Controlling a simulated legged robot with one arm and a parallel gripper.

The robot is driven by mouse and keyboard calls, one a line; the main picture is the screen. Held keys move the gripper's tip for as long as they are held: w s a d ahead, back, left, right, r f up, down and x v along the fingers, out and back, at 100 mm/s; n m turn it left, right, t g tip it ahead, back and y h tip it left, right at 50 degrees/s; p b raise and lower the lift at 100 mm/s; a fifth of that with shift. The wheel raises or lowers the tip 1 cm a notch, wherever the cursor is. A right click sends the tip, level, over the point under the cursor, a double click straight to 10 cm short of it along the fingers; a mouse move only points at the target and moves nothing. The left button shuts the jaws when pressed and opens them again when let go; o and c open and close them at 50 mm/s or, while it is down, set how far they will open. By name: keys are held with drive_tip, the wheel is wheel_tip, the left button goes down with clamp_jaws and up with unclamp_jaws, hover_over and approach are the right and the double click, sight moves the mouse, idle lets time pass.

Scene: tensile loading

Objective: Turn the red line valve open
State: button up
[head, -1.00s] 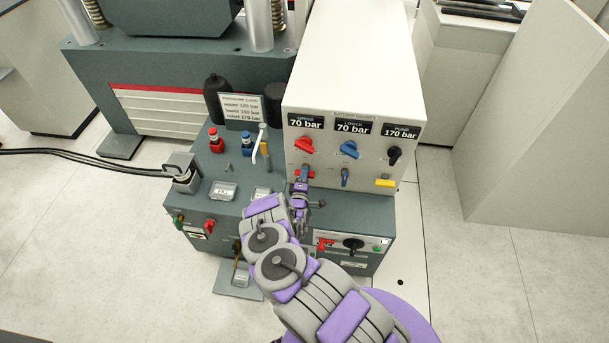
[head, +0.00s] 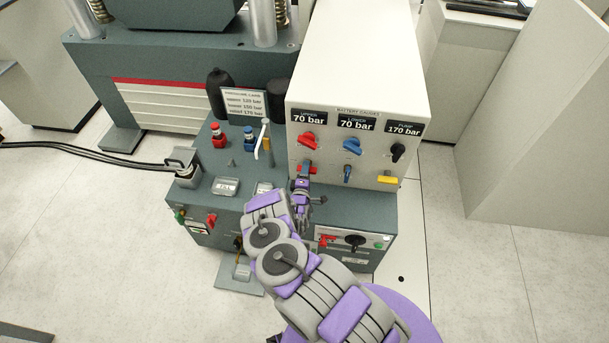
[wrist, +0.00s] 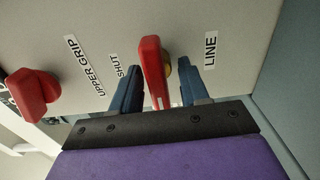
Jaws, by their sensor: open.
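The red line valve (wrist: 153,72) is a red lever handle on the pale panel. In the wrist view it lies between my gripper's (wrist: 159,66) two blue fingers, pointing back toward the palm. The fingers are open, with a visible gap on each side of the handle. A SHUT label (wrist: 128,65) is to its left and a LINE label (wrist: 210,49) to its right. In the head view my gripper (head: 304,172) is at the lower-left of the panel and covers most of the red valve (head: 312,170).
A second red knob (wrist: 32,92) is left of my gripper, by the UPPER GRIP label. The head view shows a blue lower valve (head: 347,173) and a yellow one (head: 387,180) to the right. A slim white lever (head: 261,141) stands left of the panel box.

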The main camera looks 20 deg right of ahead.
drive_tip(key=p+v, duration=0.1)
drive_tip(key=v, duration=1.6)
drive_tip(key=shift+a, duration=0.2)
